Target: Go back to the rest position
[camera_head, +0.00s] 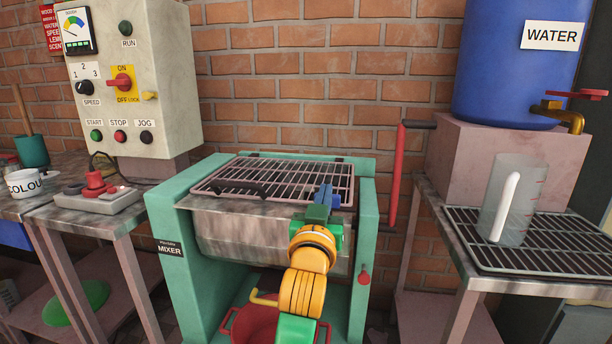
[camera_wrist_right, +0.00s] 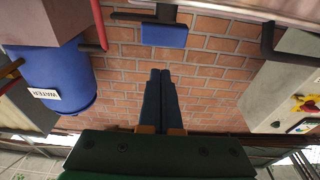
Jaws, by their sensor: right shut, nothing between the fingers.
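My right gripper (camera_head: 325,192) is in front of the mixer (camera_head: 363,222), its blue fingers over the right front part of the barred grate (camera_head: 290,176). In the right wrist view its two dark blue fingers (camera_wrist_right: 160,74) lie side by side, shut and empty. The grate lies down over the mixer's metal trough (camera_head: 240,225). I cannot tell whether the fingertips touch the grate. My left gripper is not in view.
A control box (camera_head: 160,60) stands on the left, above a bench with a red-buttoned pad (camera_head: 95,190). On the right are a red lever (camera_head: 394,180), a blue water barrel (camera_head: 490,80) and a clear beaker (camera_head: 518,205) on a rack. A red bucket (camera_head: 255,325) sits below the trough.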

